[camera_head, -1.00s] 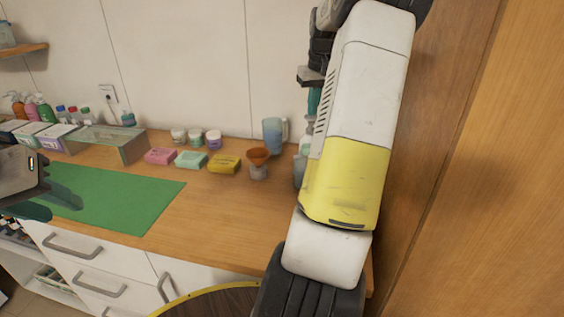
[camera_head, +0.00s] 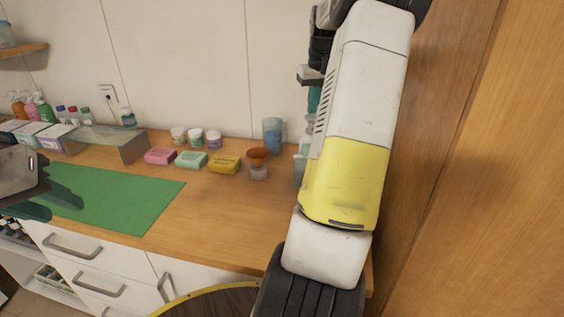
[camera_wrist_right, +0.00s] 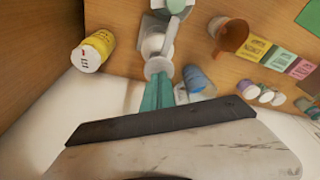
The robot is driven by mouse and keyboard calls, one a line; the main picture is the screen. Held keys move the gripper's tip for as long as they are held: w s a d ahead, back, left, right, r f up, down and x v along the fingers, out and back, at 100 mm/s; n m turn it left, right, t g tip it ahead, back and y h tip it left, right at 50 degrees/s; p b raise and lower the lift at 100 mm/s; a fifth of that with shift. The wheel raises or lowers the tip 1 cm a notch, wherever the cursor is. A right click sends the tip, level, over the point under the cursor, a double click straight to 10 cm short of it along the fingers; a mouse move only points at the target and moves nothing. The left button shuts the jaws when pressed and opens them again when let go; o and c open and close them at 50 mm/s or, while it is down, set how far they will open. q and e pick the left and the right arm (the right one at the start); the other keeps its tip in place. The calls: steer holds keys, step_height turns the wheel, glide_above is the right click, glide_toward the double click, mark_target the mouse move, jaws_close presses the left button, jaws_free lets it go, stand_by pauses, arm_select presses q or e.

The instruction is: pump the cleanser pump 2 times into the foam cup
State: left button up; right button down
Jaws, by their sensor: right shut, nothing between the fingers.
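My right gripper shows in the right wrist view (camera_wrist_right: 155,98), with teal fingers shut and nothing between them. The fingertips are over a white pump head (camera_wrist_right: 158,67), apparently the cleanser pump, close to or touching it; I cannot tell which. A pale bottle body (camera_wrist_right: 155,44) lies beyond the pump head. A pale container with a teal round part (camera_wrist_right: 175,6) is at the top edge; I cannot tell whether it is the foam cup. In the head view my right arm hides most of this spot. My left gripper (camera_head: 38,195) is at the left edge; its jaw opening is unclear.
A yellow bottle (camera_wrist_right: 93,50) is near the pump. Pink, mint and yellow boxes (camera_head: 224,164) and a green mat (camera_head: 115,200) lie farther left. A wooden panel is at right.

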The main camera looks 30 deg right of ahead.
steer(key=shift+f, duration=1)
steer(key=shift+r, duration=1.35)
step_height(320, 180, up, 6)
stand_by(0.4)
